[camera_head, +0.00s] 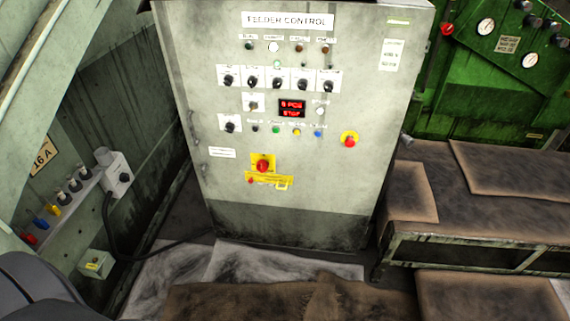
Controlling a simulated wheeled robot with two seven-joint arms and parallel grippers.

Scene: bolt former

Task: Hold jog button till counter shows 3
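A pale grey cabinet (300,185) labelled FEEDER CONTROL stands upright in the middle of the head view. Its counter display (292,108) shows red text; the upper line ends in PCS, its digit too small to read surely, and the lower line looks like STOP. Below it is a row with a black button (255,128), a green button (276,130), a yellow button (297,132) and a blue button (318,134). Their labels are too small to read, so I cannot tell which is jog. Neither gripper shows; nothing touches the buttons.
A red mushroom button (350,142) on yellow sits right of the row. A red rotary switch (263,166) is lower. A green machine (500,80) and a bench with brown sheets (500,195) stand right. The cabinet's front looks clear.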

